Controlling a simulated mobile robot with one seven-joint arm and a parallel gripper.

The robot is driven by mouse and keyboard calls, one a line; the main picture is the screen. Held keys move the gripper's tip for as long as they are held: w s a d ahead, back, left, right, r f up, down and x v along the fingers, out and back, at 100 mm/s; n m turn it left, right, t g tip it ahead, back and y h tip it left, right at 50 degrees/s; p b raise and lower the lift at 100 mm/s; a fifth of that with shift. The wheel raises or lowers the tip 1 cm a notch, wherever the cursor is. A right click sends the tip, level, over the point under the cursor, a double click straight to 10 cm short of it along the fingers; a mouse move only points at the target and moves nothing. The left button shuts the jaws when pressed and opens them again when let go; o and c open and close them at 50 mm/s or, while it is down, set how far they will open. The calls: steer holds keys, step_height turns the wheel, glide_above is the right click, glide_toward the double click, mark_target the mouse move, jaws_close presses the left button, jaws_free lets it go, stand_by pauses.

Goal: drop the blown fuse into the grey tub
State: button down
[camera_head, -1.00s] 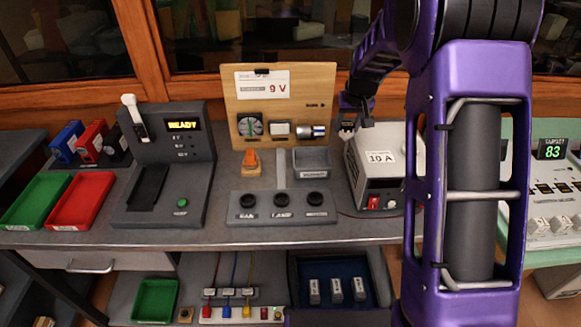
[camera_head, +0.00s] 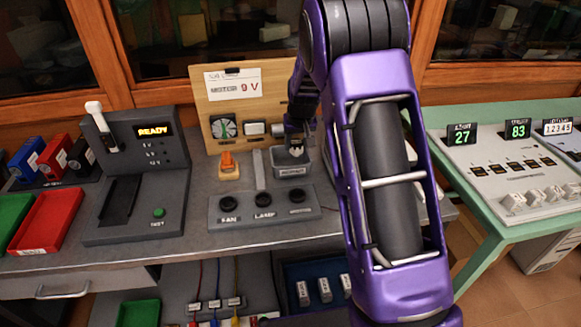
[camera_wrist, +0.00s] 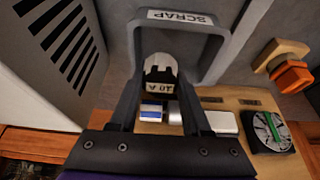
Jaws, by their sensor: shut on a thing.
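My gripper (camera_head: 298,143) is at the grey tub (camera_head: 292,172), which stands at the foot of the wooden board. The fuse is held between the fingertips, within the outline of the tub (camera_wrist: 222,45), whose label reads SCRAP upside down. I cannot tell whether the fuse is above the rim or below it. In the head view the fuse is too small to make out.
The wooden board (camera_head: 250,95) rises behind. A vented light case (camera_wrist: 50,60) is close beside the gripper. A tester reading READY (camera_head: 140,185) stands left.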

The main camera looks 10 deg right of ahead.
steer(key=shift+f+b, duration=0.3)
steer(key=shift+f, duration=0.6)
steer(key=shift+c, duration=1.4)
jaws_free()
steer(key=p+v, duration=0.1)
steer(key=v, duration=1.6)
steer(key=shift+s+r+p, duration=0.15)
steer(key=shift+r+p, duration=0.05)
steer(key=shift+p, duration=0.2)
